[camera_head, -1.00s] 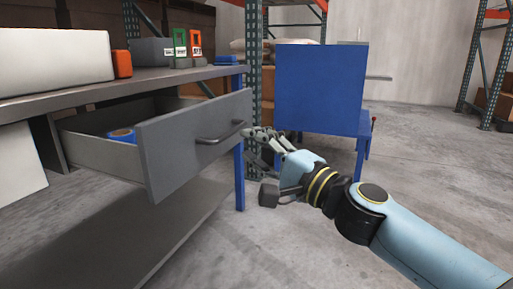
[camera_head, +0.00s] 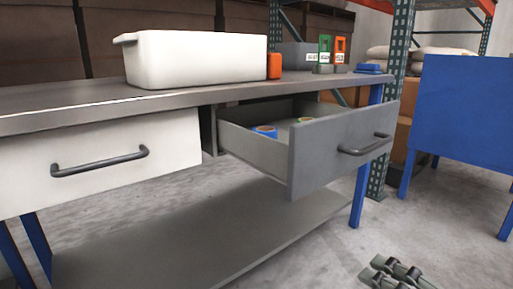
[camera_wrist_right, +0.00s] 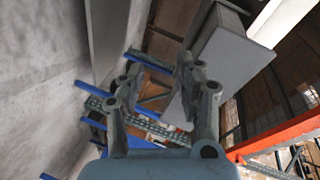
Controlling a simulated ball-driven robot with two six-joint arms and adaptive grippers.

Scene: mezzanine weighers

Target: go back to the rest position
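My right gripper (camera_head: 398,270) shows only in part at the bottom right of the head view, low over the floor and away from the drawer. In the right wrist view its two fingers (camera_wrist_right: 155,85) stand apart with nothing between them, so it is open and empty. My left gripper is in neither view. A grey drawer (camera_head: 335,150) stands pulled out of the bench, with a blue roll (camera_head: 265,131) and a greenish thing inside it. A white drawer (camera_head: 100,165) to its left is shut.
The workbench (camera_head: 60,112) carries a white bin (camera_head: 195,58), an orange box (camera_head: 274,66), a grey box and green and orange holders. A blue cabinet (camera_head: 465,110) stands at the right, beside a rack post (camera_head: 400,60). The floor (camera_head: 320,250) in front is clear.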

